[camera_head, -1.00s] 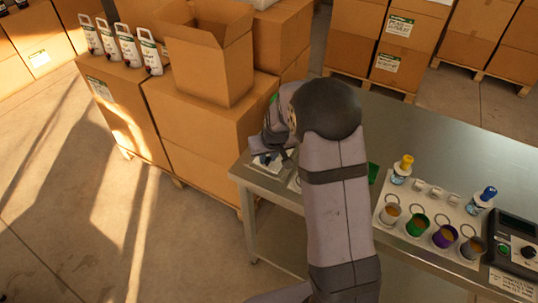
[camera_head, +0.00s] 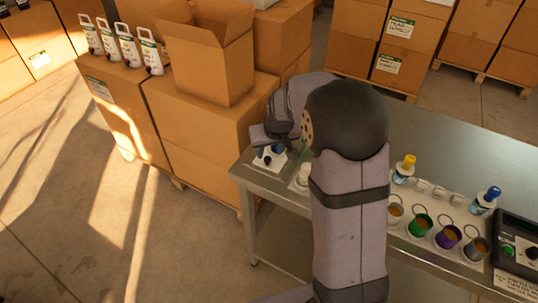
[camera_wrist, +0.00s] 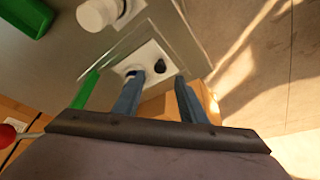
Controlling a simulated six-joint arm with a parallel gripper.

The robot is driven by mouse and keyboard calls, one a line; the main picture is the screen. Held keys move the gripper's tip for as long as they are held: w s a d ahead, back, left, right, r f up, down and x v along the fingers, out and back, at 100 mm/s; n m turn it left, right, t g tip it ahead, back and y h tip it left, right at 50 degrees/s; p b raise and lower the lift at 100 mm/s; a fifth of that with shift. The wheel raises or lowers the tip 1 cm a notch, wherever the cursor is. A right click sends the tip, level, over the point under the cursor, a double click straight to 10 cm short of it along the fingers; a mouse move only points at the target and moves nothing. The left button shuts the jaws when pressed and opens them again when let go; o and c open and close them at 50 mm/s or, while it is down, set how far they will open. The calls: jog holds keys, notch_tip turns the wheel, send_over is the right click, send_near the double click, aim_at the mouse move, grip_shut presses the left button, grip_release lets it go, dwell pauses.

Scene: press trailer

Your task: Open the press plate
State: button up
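A small white base (camera_head: 268,161) sits near the left end of the metal table, with blue and dark parts on it. In the wrist view the white base (camera_wrist: 147,55) carries a dark round knob (camera_wrist: 160,66), and another dark part is partly hidden by a finger. A green bar (camera_wrist: 86,90) and a red ball (camera_wrist: 8,133) show at lower left. I cannot tell which part is the press plate.
A white cylindrical piece (camera_wrist: 97,14) and a green object (camera_wrist: 28,15) are near the base. Bottles, coloured cups (camera_head: 419,225) and a dark device (camera_head: 520,245) stand at the table's right. Cardboard boxes (camera_head: 200,105) crowd behind and left of the table.

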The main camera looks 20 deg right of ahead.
jog(key=shift+v, duration=1)
jog(key=s+f+m+g, duration=0.1)
jog(key=s+f+g, duration=0.4)
jog(key=s, duration=0.8)
jog(key=s+a+r+n, duration=0.1)
jog(key=s+a, duration=0.2)
jog(key=s, duration=1)
jog(key=shift+s+t, duration=0.25)
jog(key=shift+t, duration=0.05)
